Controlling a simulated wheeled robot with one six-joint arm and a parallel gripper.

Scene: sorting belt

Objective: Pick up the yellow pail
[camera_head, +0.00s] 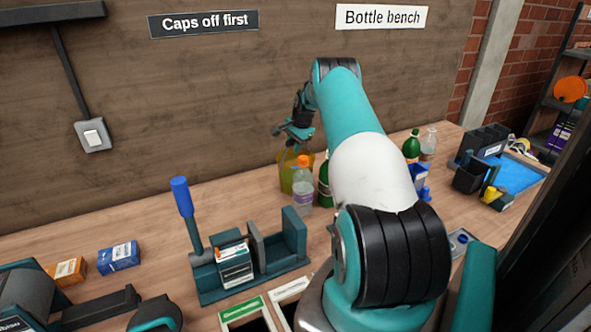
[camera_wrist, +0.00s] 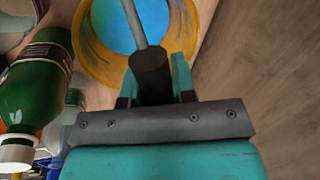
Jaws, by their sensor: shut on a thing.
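The yellow pail (camera_head: 286,178) stands upright near the back of the bench, partly behind a clear bottle with an orange cap (camera_head: 302,193). In the wrist view its yellow rim (camera_wrist: 97,62) and blue inside (camera_wrist: 122,30) show, with a grey bail rising to a dark grip (camera_wrist: 152,72). My gripper (camera_head: 300,135) is above the pail in the head view. In the wrist view my gripper (camera_wrist: 155,90) is shut on the dark grip of the pail's handle. I cannot tell whether the pail's base touches the bench.
A green bottle (camera_head: 324,187) stands close to the pail's right; in the wrist view a green bottle with a white cap (camera_wrist: 42,75) is left of the pail. A teal clamp fixture (camera_head: 250,275) stands in front. The bench left of the pail is clear, with the wall behind.

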